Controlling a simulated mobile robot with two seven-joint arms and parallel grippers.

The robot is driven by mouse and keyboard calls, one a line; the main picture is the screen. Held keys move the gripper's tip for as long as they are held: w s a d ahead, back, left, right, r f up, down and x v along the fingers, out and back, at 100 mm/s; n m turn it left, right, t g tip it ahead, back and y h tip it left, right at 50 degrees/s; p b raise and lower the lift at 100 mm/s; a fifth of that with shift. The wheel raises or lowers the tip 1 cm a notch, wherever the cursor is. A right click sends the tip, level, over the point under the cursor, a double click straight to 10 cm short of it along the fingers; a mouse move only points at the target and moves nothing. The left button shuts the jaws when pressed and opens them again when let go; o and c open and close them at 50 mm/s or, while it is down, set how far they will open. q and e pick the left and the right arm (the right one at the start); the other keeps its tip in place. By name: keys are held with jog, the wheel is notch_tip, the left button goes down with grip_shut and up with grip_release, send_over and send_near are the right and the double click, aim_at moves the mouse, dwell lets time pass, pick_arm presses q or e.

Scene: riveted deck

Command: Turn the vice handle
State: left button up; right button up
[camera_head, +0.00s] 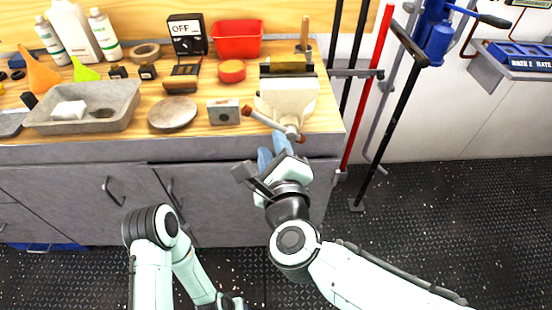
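The vice (288,98) is cream-white and stands at the right front edge of the wooden workbench. Its handle (265,119) is a grey bar with reddish ends, slanting from upper left to lower right across the vice's front. My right gripper (273,152) is just below the handle in the picture, in front of the bench edge. Its two pale blue fingers show a gap between them, and nothing is seen held. Whether a finger touches the handle I cannot tell. My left arm hangs low at the bottom left; its gripper is not seen.
Left of the vice are a grey block (223,112), a round stone disc (173,115), a red bin (237,39) and a grey stone basin (83,117). Red and black poles and a blue tool (435,38) stand right of the bench. Dark floor (440,220) at right is clear.

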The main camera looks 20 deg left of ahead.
pick_arm(q)
jog(key=shift+w+d+r, duration=0.1)
jog(key=shift+w+r, duration=0.4)
jog(key=shift+w, duration=0.05)
pick_arm(e)
jog(key=v, duration=0.4)
jog(key=shift+f, duration=0.1)
